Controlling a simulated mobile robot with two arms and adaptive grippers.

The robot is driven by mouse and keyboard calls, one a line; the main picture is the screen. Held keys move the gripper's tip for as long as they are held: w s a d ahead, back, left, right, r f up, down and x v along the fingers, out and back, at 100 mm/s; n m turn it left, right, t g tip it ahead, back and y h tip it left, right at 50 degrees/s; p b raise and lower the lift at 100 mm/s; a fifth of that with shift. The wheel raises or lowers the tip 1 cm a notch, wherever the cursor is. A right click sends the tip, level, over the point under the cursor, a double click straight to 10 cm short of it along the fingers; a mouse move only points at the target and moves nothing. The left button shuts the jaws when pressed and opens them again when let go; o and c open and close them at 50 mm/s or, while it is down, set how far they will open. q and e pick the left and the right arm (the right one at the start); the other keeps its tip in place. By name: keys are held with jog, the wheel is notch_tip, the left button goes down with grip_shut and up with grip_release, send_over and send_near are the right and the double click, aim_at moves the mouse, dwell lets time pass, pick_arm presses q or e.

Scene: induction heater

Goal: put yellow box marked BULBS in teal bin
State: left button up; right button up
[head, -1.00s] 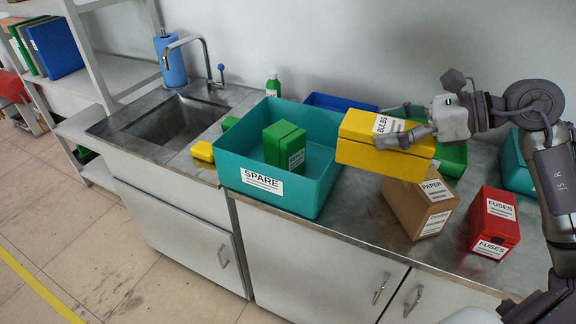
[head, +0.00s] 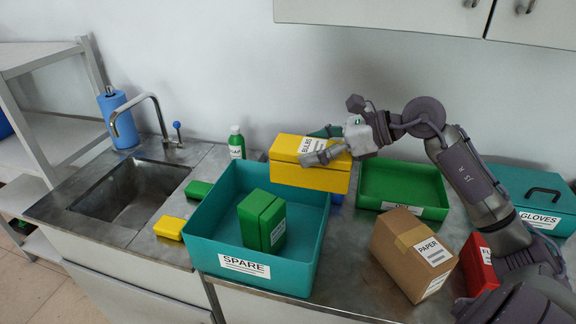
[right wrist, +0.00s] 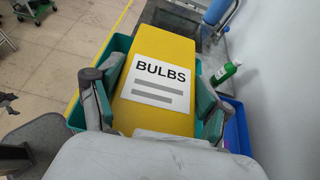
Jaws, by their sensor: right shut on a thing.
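The yellow box marked BULBS (head: 308,172) is held in the air by my right gripper (head: 325,150), at the back right corner of the teal bin. In the right wrist view the yellow box (right wrist: 160,107) sits between the two fingers of the gripper (right wrist: 155,105), its label up. The teal bin labelled SPARE (head: 207,255) stands on the counter with a green box (head: 262,220) inside. In the right wrist view the bin's rim (right wrist: 117,44) shows behind and below the yellow box. My left gripper is not in view.
A green tray (head: 402,186), a brown PAPER box (head: 412,258), a red box (head: 477,262) and a teal GLOVES container (head: 540,200) stand to the right. A green bottle (head: 236,143) and a sink (head: 130,195) are to the left. Cabinets (head: 440,12) hang above.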

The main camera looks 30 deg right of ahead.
aim_at(296, 149)
jog(key=w, duration=0.1)
jog(key=w+a+f+p, duration=0.1)
jog(key=w, duration=0.1)
jog(key=shift+w+a+f, duration=0.2)
jog(key=shift+a+f, duration=0.05)
jog(key=shift+a, duration=0.1)
jog(key=shift+w+a+f+p, duration=0.2)
jog(key=shift+w+f+p, duration=0.1)
jog(key=shift+f, duration=0.15)
jog(key=shift+w+a+f+p, duration=0.15)
jog(key=shift+w+f+p, duration=0.1)
jog(key=shift+f, duration=0.2)
notch_tip(296, 149, down, 3)
jog(key=shift+f+p, duration=0.1)
jog(key=shift+p, duration=0.55)
jog(key=shift+f, duration=0.1)
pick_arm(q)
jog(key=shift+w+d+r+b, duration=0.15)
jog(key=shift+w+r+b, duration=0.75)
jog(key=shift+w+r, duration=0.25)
pick_arm(e)
jog(key=shift+f, duration=0.65)
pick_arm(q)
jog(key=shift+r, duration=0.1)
pick_arm(e)
jog(key=o, duration=1.6)
jog(key=shift+s, duration=0.1)
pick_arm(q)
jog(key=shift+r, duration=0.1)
